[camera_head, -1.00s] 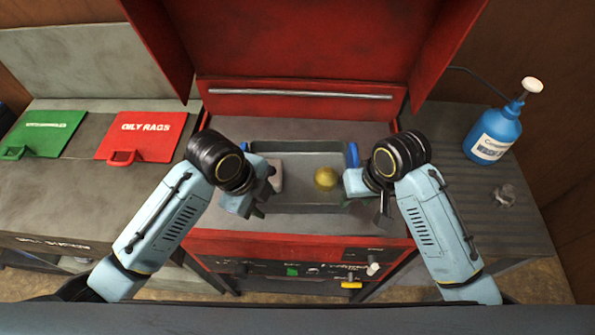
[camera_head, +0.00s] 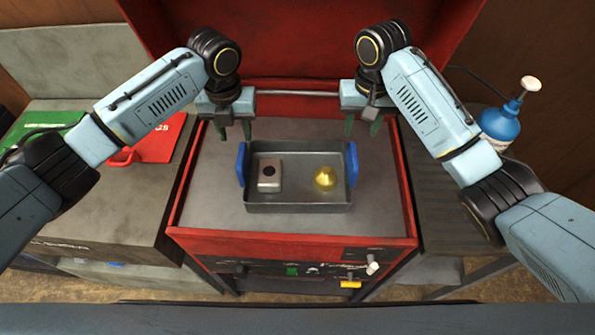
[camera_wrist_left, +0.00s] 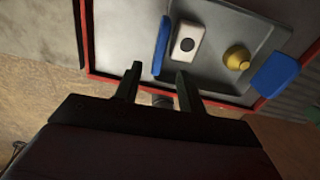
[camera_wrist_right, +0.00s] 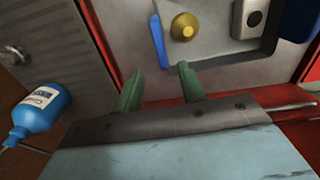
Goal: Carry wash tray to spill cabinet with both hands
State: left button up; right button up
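The wash tray (camera_head: 300,208) is a grey open tray resting on the grey top of the red unit. It has a blue handle on its left end (camera_head: 241,164) and another on its right end (camera_head: 352,164). Inside are a pale block with a dark round spot (camera_head: 269,178) and a brass-coloured part (camera_head: 325,178). My left gripper (camera_head: 235,135) is open and empty, above and beyond the left handle. My right gripper (camera_head: 362,132) is open and empty, above and beyond the right handle. Both wrist views show spread fingers, with a blue handle ahead of them. I cannot identify the spill cabinet.
The red unit (camera_head: 290,243) has a raised red lid (camera_head: 300,45) behind the tray. A blue pump bottle (camera_head: 500,124) stands on the right bench. Bare surface surrounds the tray.

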aim_at(244, 165)
pick_arm(q)
notch_tip(244, 165, down, 13)
jog(key=shift+f, duration=0.15)
pick_arm(e)
notch_tip(244, 165, down, 13)
jog(key=shift+f, duration=0.2)
pick_arm(q)
grip_shut()
pick_arm(e)
grip_shut()
jog(key=shift+r, duration=0.1)
